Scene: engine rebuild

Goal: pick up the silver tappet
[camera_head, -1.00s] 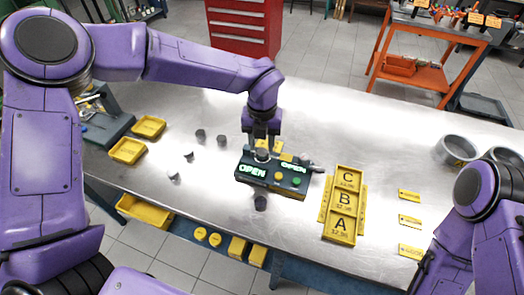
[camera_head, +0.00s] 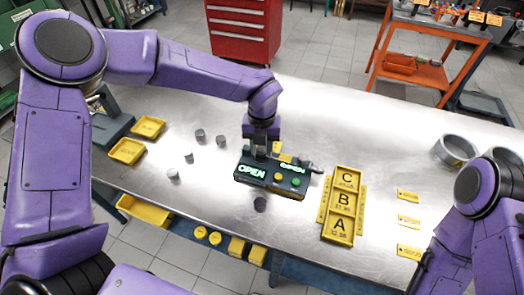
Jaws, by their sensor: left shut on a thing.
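My left gripper (camera_head: 261,150) points down at the back left edge of the dark gauge box (camera_head: 272,177) with green lit "OPEN" displays. It is shut on a small silver tappet, which is mostly hidden by the fingers and small in this view. Other small grey tappets stand or lie on the table left of the box: one (camera_head: 200,135), another (camera_head: 221,140), and others (camera_head: 188,158) nearer the front.
A yellow tray marked C, B, A (camera_head: 341,206) lies right of the box. Yellow bins (camera_head: 127,152) are at the left, yellow labels (camera_head: 408,195) and metal rings (camera_head: 455,150) at the right. The table's back middle is clear.

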